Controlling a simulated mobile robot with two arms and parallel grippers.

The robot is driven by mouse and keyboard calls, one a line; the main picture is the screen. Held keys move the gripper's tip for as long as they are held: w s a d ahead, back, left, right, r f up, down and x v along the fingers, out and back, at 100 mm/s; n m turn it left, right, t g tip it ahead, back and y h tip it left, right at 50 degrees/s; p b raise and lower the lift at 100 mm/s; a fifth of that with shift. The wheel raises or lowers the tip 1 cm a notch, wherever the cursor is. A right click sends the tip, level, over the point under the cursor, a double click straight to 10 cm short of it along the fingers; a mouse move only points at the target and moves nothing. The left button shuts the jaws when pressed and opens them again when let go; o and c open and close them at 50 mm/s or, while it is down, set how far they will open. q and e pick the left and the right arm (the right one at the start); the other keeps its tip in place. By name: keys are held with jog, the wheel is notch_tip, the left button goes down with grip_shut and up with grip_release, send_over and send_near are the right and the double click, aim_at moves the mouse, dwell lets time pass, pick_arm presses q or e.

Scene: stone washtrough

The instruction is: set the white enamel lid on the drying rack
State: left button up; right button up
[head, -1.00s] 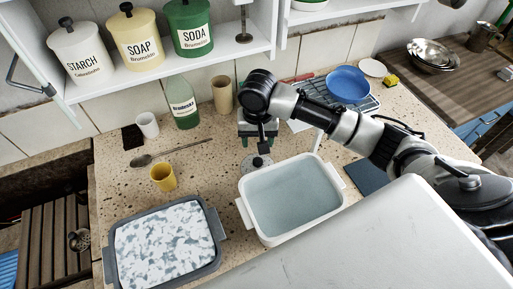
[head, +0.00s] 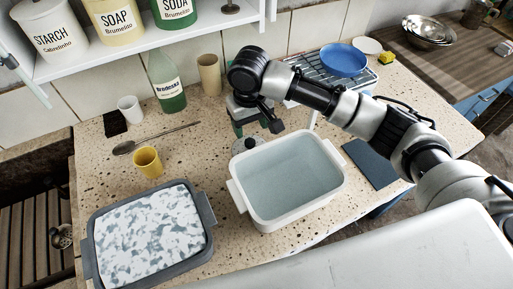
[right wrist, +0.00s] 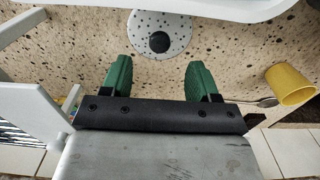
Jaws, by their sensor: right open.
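The white enamel lid (right wrist: 148,22) is a round, black-speckled disc with a black knob, flat on the speckled counter. In the head view it is partly hidden behind the white basin, its knob (head: 250,143) showing. My right gripper (right wrist: 160,66) is open and empty, its two green fingers spread, with the lid beyond the fingertips and the knob roughly centred between them. The right gripper also shows in the head view (head: 256,123), above and just behind the lid. The wire drying rack (head: 302,95) stands at the back right, with a blue bowl on it. My left gripper is not in view.
The white basin (head: 240,177) stands just in front of the lid. A grey tray (head: 205,207) is front left. A shelf (head: 130,44) overhangs the back.

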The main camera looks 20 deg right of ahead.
aim_at(250, 141)
notch_tip(250, 141, down, 3)
jog(key=shift+r, duration=0.1)
jog(key=f, duration=0.4)
jog(key=shift+w+f, duration=0.2)
jog(key=shift+w, duration=0.15)
jog(key=shift+f, duration=0.35)
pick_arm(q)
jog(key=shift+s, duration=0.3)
pick_arm(e)
jog(key=shift+a, duration=0.1)
